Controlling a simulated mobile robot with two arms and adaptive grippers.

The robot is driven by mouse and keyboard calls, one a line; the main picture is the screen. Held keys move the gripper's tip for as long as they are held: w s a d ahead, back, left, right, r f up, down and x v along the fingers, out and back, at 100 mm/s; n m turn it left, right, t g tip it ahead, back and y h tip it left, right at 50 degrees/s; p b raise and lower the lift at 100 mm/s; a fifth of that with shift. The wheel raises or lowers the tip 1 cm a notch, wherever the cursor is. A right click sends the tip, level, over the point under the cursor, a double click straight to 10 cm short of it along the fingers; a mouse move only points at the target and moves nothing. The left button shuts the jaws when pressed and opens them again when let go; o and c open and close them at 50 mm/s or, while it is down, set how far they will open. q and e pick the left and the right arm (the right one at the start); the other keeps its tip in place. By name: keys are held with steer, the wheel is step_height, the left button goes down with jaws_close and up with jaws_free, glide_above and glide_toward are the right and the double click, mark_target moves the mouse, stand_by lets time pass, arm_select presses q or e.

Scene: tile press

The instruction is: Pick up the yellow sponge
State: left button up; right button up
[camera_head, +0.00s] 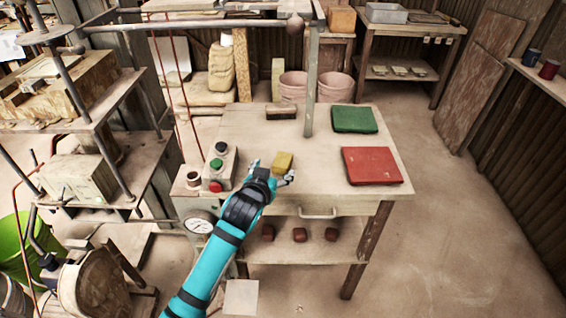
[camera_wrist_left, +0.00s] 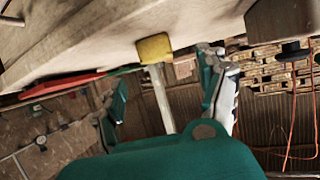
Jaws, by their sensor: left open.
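The yellow sponge (camera_head: 283,162) lies on the pale worktable (camera_head: 240,130), near its front edge left of the middle. My left gripper (camera_head: 272,172) is at the front edge of the table, just on the near side of the sponge. Its fingers are spread with nothing between them. In the left wrist view the sponge (camera_wrist_left: 154,48) shows beyond the open fingers of the left gripper (camera_wrist_left: 167,92), between their lines and apart from them. My right gripper is not in view.
A button box (camera_head: 219,167) stands left of the sponge. A red pad (camera_head: 371,165) and a green pad (camera_head: 354,119) lie to the right. A dark-topped block (camera_head: 281,112) lies behind, near an upright metal post (camera_head: 312,85). The tabletop around the sponge is clear.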

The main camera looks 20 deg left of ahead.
mark_target(281, 163)
arm_select(q)
steer(key=x, duration=0.7)
steer(key=shift+w+d+p, duration=0.2)
steer(key=shift+w+p, duration=0.15)
steer(key=shift+w, duration=0.05)
steer(key=shift+s, duration=0.1)
steer(key=c, duration=1)
steer(key=shift+c, duration=0.2)
